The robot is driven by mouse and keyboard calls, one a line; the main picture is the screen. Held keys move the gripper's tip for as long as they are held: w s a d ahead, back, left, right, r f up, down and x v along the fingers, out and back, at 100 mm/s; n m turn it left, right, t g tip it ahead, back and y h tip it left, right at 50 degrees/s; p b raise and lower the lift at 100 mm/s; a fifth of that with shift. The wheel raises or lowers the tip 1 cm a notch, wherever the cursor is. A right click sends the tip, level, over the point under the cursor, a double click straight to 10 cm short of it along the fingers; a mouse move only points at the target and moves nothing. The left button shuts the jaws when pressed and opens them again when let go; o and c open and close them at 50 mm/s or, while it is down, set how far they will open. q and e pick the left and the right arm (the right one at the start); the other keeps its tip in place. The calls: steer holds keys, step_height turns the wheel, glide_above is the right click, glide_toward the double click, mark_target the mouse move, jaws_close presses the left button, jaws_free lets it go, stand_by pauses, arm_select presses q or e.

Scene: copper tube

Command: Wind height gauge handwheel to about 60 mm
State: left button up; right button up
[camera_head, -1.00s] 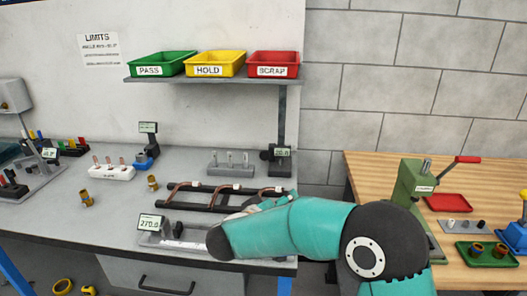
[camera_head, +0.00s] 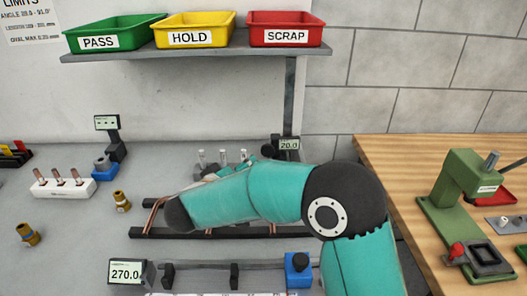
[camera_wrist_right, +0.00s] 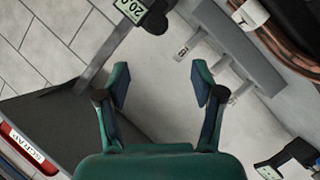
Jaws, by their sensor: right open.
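The height gauge (camera_head: 289,144) stands at the back of the bench below the red bin, with a display reading 20.0. Its display (camera_wrist_right: 130,8) and a dark round knob beside it (camera_wrist_right: 153,22), which looks like the handwheel, show at the top of the right wrist view. My right gripper (camera_wrist_right: 161,80) is open and empty, its two fingers apart with bare bench surface seen between them. The knob lies beyond the fingertips, not between them. In the head view my right forearm hides most of the gripper and part of the gauge. My left gripper is not in view.
A shelf (camera_head: 200,50) with green, yellow and red bins overhangs the back. A grey block with upright pins (camera_wrist_right: 235,50) stands beside the gauge. A black rack with copper tubes (camera_head: 140,232) lies under my forearm. A display reading 270.0 (camera_head: 126,272) is at the front.

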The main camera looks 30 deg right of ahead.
mark_target(266, 152)
steer(key=x, duration=1.5)
steer(key=shift+d+p, duration=0.35)
